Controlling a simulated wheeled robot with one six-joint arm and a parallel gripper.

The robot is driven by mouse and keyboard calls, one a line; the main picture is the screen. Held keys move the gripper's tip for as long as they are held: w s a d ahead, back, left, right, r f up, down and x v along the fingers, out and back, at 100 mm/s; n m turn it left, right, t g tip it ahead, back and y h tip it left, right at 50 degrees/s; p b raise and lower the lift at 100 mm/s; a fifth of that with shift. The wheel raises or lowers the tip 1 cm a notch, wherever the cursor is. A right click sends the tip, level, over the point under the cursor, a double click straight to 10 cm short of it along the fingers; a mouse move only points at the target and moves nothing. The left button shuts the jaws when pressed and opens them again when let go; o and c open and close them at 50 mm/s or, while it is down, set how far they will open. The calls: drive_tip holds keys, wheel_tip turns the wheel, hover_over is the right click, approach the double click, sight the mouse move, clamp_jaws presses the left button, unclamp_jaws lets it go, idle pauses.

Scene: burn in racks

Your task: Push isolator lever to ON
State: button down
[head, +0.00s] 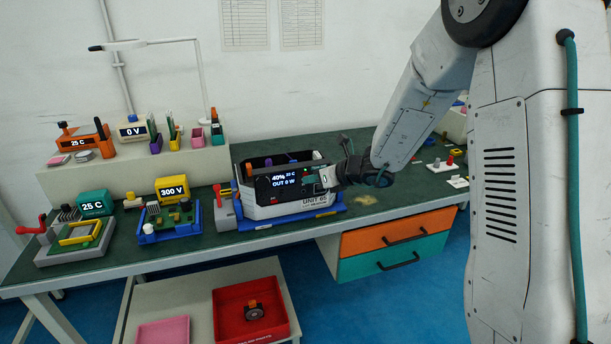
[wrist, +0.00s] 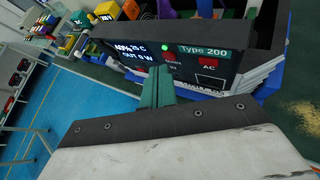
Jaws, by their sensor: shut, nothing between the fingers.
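The black-fronted unit (head: 292,205) stands on a blue base on the bench, its display reading 40%, 25 C and OUT 0 W. The wrist view shows its front panel (wrist: 232,68) close up, with a lit green lamp (wrist: 165,48) and red controls (wrist: 207,62) near the AC marking. No lever can be clearly made out on this panel. My gripper (head: 321,178) is at the right part of the panel. Its green fingers (wrist: 157,78) are shut and empty, pointing at the panel below the lamp; whether they touch it is unclear.
A grey block with a red top (head: 225,212) stands left of the unit. A red-handled fixture (head: 72,240) and a blue-based fixture (head: 168,222) are farther left. Orange and teal drawers (head: 395,233) hang under the bench. A red tray (head: 225,318) sits on the lower shelf.

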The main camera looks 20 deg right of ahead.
drive_tip(key=shift+s, duration=0.2)
drive_tip(key=shift+s, duration=0.15)
drive_tip(key=shift+s, duration=2.85)
drive_tip(key=s, duration=0.8)
